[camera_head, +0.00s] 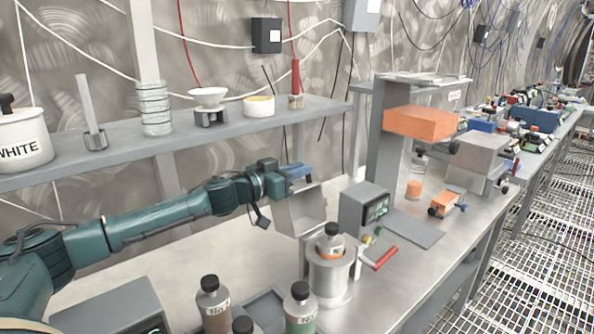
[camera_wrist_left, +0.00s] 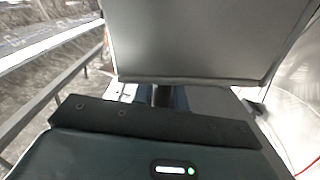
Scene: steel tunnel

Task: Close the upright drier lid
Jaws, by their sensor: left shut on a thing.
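The drier (camera_head: 328,276) is a short metal cylinder on the steel bench, with a black-capped bottle (camera_head: 331,242) standing in its open top. Its grey square lid (camera_head: 299,212) stands upright behind the cylinder, tilted a little. My left gripper (camera_head: 300,174) reaches in from the left and is shut on the lid at its top edge. In the left wrist view the lid (camera_wrist_left: 205,40) fills the upper part as a grey panel, and the gripper (camera_wrist_left: 168,96) meets its edge. The fingertips are partly hidden there. My right gripper is not in view.
Black-capped bottles (camera_head: 214,306) stand in front of the drier. A grey box with a display (camera_head: 366,210) and a red handle (camera_head: 385,257) are to its right. A shelf (camera_head: 110,148) with jars runs above my left arm. An orange block (camera_head: 420,123) sits farther right.

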